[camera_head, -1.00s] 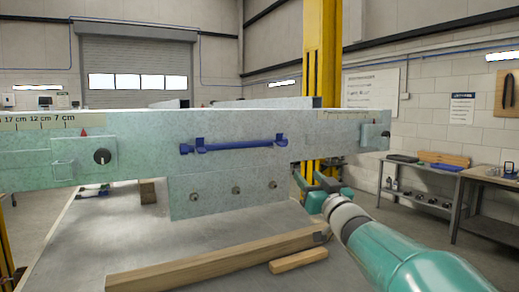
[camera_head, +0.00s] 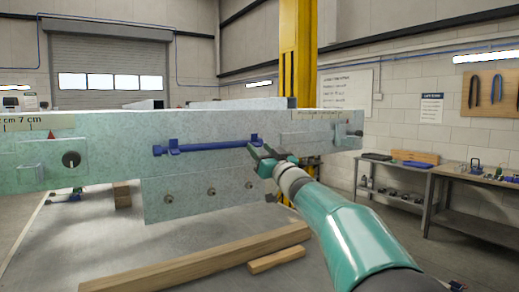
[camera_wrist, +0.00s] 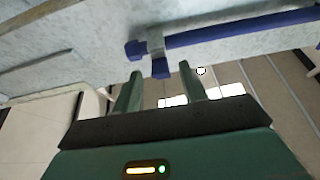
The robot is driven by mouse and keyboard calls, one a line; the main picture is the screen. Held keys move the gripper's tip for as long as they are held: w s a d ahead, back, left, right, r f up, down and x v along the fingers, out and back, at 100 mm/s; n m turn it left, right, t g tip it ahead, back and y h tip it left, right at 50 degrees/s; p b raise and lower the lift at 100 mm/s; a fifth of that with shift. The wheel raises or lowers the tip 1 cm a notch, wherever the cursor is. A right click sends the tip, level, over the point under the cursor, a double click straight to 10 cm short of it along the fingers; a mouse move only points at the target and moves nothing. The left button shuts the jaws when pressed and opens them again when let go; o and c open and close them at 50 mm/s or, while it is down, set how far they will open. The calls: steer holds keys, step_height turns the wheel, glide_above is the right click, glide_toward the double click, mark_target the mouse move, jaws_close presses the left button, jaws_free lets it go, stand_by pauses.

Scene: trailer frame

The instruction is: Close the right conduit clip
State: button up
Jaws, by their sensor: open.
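A blue conduit (camera_head: 212,147) runs along the front of the pale speckled metal beam (camera_head: 110,150), with a left clip (camera_head: 173,147) and a right clip (camera_head: 254,140) near its ends. My gripper (camera_head: 259,150) is beside the right clip, slightly below it. In the wrist view, the right clip (camera_wrist: 155,58) appears just beyond and between the fingertips of my open gripper (camera_wrist: 160,70). The conduit (camera_wrist: 240,30) runs right from it. A gap shows between fingertips and clip; contact is not visible. How far the clip stands open is unclear.
A lower plate with several bolts (camera_head: 205,192) hangs under the beam. Wooden blocks (camera_head: 200,262) lie on the grey table (camera_head: 120,235) below. Knobs (camera_head: 71,160) stick out at both beam ends. A yellow post (camera_head: 297,60) stands behind the beam; workbenches (camera_head: 490,205) are to the right.

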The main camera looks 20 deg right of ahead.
mark_target(255, 138)
steer(key=shift+w+a+r, duration=0.1)
steer(key=shift+w+r, duration=0.2)
steer(key=shift+w, duration=0.3)
jaws_close()
steer(key=shift+r+g, duration=0.2)
steer(key=shift+g, duration=0.1)
steer(key=shift+s+r+g+h, duration=0.15)
steer(key=shift+r+g, duration=0.2)
steer(key=shift+g, duration=0.5)
steer(key=shift+w+r+g+h, duration=0.15)
steer(key=shift+r+g, duration=0.15)
steer(key=shift+g, duration=0.55)
steer(key=shift+w+r+g+h, duration=0.1)
steer(key=shift+r+g+h, duration=0.25)
steer(key=shift+g, duration=0.7)
steer(key=shift+w+r+g+h, duration=0.15)
steer(key=shift+r+g, duration=0.4)
steer(key=shift+g, duration=0.5)
steer(key=shift+s+r+g, duration=0.1)
steer(key=shift+g, duration=0.2)
